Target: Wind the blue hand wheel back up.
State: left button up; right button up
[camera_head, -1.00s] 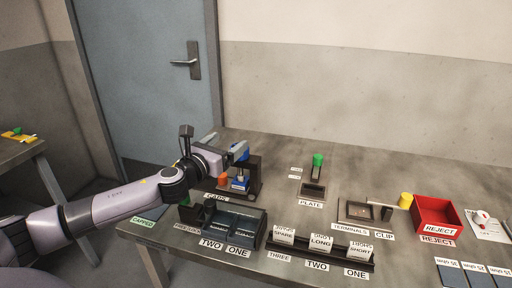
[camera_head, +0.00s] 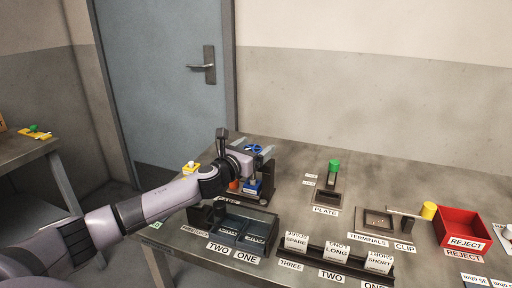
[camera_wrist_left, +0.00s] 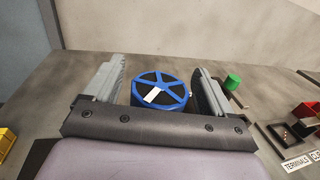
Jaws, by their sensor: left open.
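The blue hand wheel (camera_head: 254,148) is a spoked rim lying flat on top of a dark press-like stand (camera_head: 268,178) at the table's back left. In the left wrist view the wheel (camera_wrist_left: 173,80) sits between the two grey fingers, with a white mark on one spoke. My left gripper (camera_wrist_left: 158,72) is open, one finger on each side of the wheel, with gaps between fingers and rim. In the head view the left gripper (camera_head: 254,146) is at the wheel, and my wrist hides part of the stand. My right gripper is not in view.
A blue block (camera_head: 254,188) and an orange piece (camera_head: 233,184) are at the stand. A dark bin (camera_head: 232,226) stands in front. The plate holder with a green knob (camera_head: 333,165), the terminals tray (camera_head: 376,221) and a red reject box (camera_head: 462,227) lie to the right.

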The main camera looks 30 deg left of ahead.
pick_arm(q)
jog(key=shift+w, duration=0.4)
jog(key=c, duration=1)
jog(key=shift+o, duration=0.2)
jog(key=shift+r+n+y+p, duration=0.1)
jog(key=shift+n+y+p, duration=0.55)
jog(key=shift+y, duration=0.25)
jog(key=n+y+p, duration=0.2)
jog(key=y, duration=0.1)
jog(key=shift+a+g, duration=0.15)
jog(key=shift+g, duration=0.25)
jog(key=n+g+y+p, duration=0.1)
jog(key=n+y, duration=0.1)
jog(key=y, duration=0.1)
jog(key=shift+s+a, duration=0.1)
jog(key=shift+a, duration=0.05)
jog(key=shift+a+n+g+y+p, duration=0.15)
jog(key=shift+n+g+y+p, duration=0.15)
jog(key=shift+n+g+y, duration=0.65)
jog(key=shift+s+y, duration=0.1)
jog(key=shift+y, duration=0.15)
